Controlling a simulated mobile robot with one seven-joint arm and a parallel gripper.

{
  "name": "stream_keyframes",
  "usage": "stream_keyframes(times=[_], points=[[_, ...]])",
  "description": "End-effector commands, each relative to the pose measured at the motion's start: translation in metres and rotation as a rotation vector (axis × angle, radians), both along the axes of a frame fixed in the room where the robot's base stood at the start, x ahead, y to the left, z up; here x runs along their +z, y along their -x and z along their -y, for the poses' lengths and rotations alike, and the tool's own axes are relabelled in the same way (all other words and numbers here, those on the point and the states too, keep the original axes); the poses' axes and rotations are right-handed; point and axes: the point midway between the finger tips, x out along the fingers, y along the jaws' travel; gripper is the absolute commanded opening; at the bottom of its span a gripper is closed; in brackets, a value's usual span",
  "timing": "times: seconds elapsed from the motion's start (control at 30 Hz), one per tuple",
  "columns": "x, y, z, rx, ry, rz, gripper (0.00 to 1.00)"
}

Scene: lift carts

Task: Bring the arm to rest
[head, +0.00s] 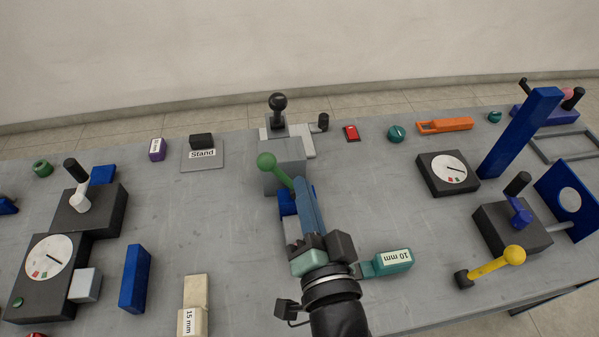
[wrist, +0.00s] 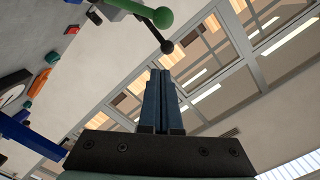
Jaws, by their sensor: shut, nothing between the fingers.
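My gripper (head: 304,186) reaches in from the bottom middle of the head view, its long blue fingers pointing to the back of the table. In the wrist view the fingers (wrist: 160,74) are together, with nothing between them. The fingertips appear near a lever with a green ball (head: 266,160) on the grey block device (head: 284,150). The green ball (wrist: 163,17) also shows in the wrist view, beyond the tips and apart from them. My gripper hides part of the device and a blue part beside it.
A teal 10 mm piece (head: 393,262) lies right of my wrist. A yellow-ball lever (head: 512,255) and black dial box (head: 448,173) are at right. A blue block (head: 135,278) and dial box (head: 42,275) are at left.

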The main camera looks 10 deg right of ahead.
Motion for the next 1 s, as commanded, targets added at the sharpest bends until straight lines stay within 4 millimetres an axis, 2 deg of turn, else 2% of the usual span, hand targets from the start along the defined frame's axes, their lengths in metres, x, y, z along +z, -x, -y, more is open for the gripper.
stream_keyframes(times=[0.03, 0.2, 0.4, 0.47, 0.53, 0.57, 0.67, 0.8, 0.87, 0.9, 1.0], points=[[-0.002, 0.008, 0.001, -0.001, 0.0, -0.001, 0.0], [0.0, 0.024, 0.002, -0.001, 0.0, 0.001, 0.0], [0.002, 0.028, 0.002, 0.0, 0.002, 0.002, 0.0], [0.01, 0.025, 0.002, 0.002, 0.015, 0.014, 0.0], [0.029, 0.017, 0.0, 0.006, 0.054, 0.046, 0.0], [0.042, 0.013, -0.001, 0.008, 0.078, 0.066, 0.0], [0.099, -0.006, -0.008, 0.008, 0.192, 0.161, 0.0], [0.202, -0.024, -0.02, -0.026, 0.382, 0.332, 0.0], [0.246, -0.026, -0.026, -0.055, 0.455, 0.405, 0.0], [0.276, -0.026, -0.03, -0.077, 0.499, 0.455, 0.0], [0.349, -0.017, -0.039, -0.147, 0.599, 0.577, 0.0]])
